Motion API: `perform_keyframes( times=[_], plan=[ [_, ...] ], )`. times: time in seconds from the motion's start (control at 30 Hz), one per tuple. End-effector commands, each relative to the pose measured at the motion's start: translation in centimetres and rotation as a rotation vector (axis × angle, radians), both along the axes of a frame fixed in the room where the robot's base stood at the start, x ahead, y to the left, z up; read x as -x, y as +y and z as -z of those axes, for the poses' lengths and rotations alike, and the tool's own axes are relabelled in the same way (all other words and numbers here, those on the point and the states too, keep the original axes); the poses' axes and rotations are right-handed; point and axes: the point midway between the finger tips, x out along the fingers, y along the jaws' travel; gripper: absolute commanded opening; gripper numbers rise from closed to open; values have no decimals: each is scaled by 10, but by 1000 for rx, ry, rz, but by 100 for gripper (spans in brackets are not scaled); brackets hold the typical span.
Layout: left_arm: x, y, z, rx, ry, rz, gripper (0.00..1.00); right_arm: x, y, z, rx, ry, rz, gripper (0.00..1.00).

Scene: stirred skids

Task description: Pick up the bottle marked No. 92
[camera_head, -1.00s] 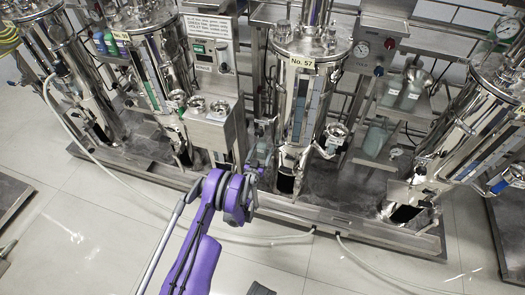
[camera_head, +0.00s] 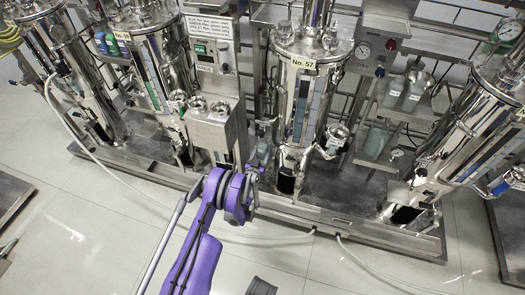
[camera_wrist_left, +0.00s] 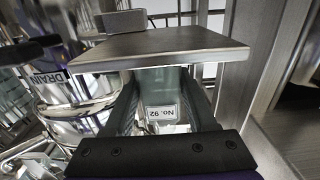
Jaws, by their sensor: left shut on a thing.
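The bottle marked No. 92 (camera_wrist_left: 160,88) is a pale green, translucent bottle in the left wrist view, with its white label facing the camera. My left gripper (camera_wrist_left: 164,100) is shut on it, one finger on each side. A flat metal plate hides the upper part of the bottle. In the head view my left gripper (camera_head: 257,170) is at the end of the purple arm, low between the funnel box and the No. 57 vessel. The bottle is small and mostly hidden there.
The metal plate (camera_wrist_left: 160,44) is close above the bottle. The steel vessel marked No. 57 (camera_head: 299,105) stands just right of my gripper, and the box with steel funnels (camera_head: 209,128) stands left. Other bottles (camera_head: 402,93) sit on a shelf at right. Hoses cross the open floor (camera_head: 270,258).

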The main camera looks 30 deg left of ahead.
Motion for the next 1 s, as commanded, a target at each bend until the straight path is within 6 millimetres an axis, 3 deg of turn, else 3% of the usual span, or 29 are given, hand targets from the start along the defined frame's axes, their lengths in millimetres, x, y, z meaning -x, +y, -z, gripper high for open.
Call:
perform_keyframes(
  times=[0.63, 1.0],
  plan=[
    [0, 0, -20, 0, -1, 0, 8, 1, 0, -9, 0, -3, 0, 68],
    [0, 0, -21, 0, 0, 0, 8, 1, 0, -9, 0, -3, 0, 68]
  ],
)
